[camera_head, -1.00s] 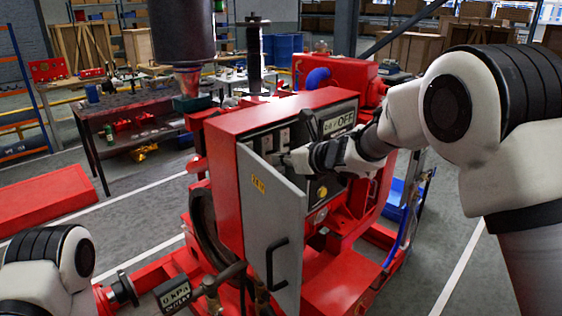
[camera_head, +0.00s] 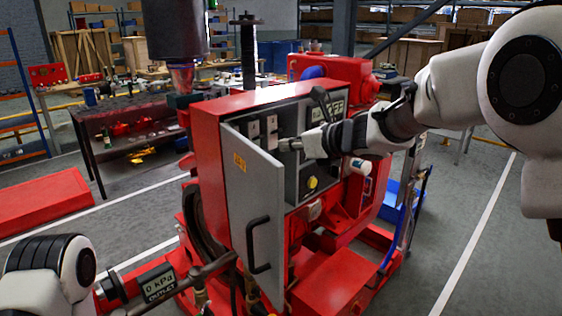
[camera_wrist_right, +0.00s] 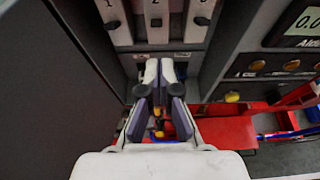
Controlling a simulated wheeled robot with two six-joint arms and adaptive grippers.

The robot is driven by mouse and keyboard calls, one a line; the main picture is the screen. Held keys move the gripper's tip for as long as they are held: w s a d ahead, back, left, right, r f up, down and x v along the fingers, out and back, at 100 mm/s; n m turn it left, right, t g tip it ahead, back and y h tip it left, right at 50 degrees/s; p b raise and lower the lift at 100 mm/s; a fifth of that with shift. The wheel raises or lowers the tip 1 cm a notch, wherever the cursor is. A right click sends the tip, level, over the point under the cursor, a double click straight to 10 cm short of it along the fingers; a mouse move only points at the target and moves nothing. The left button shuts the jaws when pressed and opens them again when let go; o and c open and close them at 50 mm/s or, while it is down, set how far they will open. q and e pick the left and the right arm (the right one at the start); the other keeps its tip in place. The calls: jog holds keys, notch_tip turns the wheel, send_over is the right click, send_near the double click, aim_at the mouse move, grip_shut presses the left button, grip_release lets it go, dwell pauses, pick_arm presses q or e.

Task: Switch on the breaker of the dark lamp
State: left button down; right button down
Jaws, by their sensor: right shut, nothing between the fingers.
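The open red cabinet shows a row of breakers (camera_head: 271,125) inside, near the hinged grey door (camera_head: 252,205). In the right wrist view three pale breakers show at the top: breaker 1 (camera_wrist_right: 113,22), breaker 2 (camera_wrist_right: 157,22) and breaker 3 (camera_wrist_right: 202,20), each with a small dark toggle. My right gripper (camera_head: 284,145) is shut and empty, inside the cabinet front. I cannot tell which lamp is dark. My left gripper is out of view; only my left arm shows.
The open door stands close to the left of my right gripper.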

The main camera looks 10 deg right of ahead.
jog(key=s+d+f+m+g+h, duration=0.1)
jog(key=s+f+m+g, duration=0.2)
jog(key=f, duration=1)
jog(key=s+d+f+m+g, duration=0.1)
jog(key=s+f+m, duration=0.35)
jog(key=f, duration=0.85)
jog(key=s+d+f+m+g+h, duration=0.15)
jog(key=s+f, duration=0.45)
jog(key=f, duration=0.7)
jog(key=s+d+f+m+g+h, duration=0.1)
jog(key=s+f+m+g, duration=0.1)
jog(key=s+f+m, duration=0.6)
jog(key=s+d+f+m+g+h, duration=0.15)
jog(key=s+f+m, duration=0.35)
jog(key=s, duration=0.5)
jog(key=s+d+m+g+h, duration=0.1)
jog(key=s+d+m, duration=0.2)
jog(key=s+m, duration=0.3)
jog(key=s+d+m+g+h, duration=0.1)
jog(key=s+d+m, duration=0.3)
jog(key=m, duration=1.1)
jog(key=s+h, duration=0.1)
jog(key=s, duration=0.2)
jog(key=shift+d+m, duration=0.2)
jog(key=shift+m, duration=0.2)
